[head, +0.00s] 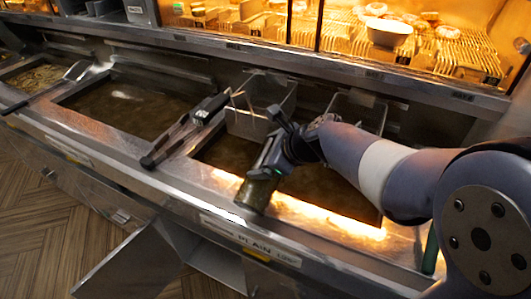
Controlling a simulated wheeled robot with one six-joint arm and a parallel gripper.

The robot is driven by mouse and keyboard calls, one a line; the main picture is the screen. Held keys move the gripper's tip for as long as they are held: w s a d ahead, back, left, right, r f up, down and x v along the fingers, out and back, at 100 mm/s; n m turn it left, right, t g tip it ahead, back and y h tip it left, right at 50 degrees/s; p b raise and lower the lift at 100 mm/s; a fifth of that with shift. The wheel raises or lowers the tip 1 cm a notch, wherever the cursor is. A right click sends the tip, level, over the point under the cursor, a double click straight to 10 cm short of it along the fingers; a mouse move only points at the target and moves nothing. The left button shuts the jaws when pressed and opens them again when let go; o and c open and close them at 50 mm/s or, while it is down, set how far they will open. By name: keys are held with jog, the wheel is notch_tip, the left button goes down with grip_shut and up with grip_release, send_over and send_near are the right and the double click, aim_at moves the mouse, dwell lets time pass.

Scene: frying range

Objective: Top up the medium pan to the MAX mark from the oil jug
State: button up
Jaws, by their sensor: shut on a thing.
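My gripper (267,168) is shut on a dark olive-brown vessel, which looks like the oil jug (257,194). The jug is over the front edge of the right-hand fryer pan, its lower part against the bright rim in the picture. I cannot tell whether it touches the rim or whether oil is flowing. The right-hand pan (325,188) holds dark oil, partly hidden by my arm. Another oil-filled pan (125,107) lies left of it. A front label with "PLAIN" (255,241) sits below the right-hand pan. No MAX mark is readable, and which pan is medium is unclear.
A wire basket (262,105) hangs at the back of the right-hand pan; a dark handle (187,130) lies across the divider. A smaller pan with food (35,77) is at far left. A lit shelf with a white bowl (388,32) stands behind. A cabinet door (132,265) hangs open below.

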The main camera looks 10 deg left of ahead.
jog(key=shift+w+d+r+m+g+p, duration=0.1)
jog(key=shift+w+d+m+g+p, duration=0.1)
jog(key=shift+w+g+p, duration=0.4)
jog(key=shift+w+d+r+m+g+p, duration=0.1)
jog(key=shift+w+m+p, duration=0.1)
jog(key=shift+p, duration=0.65)
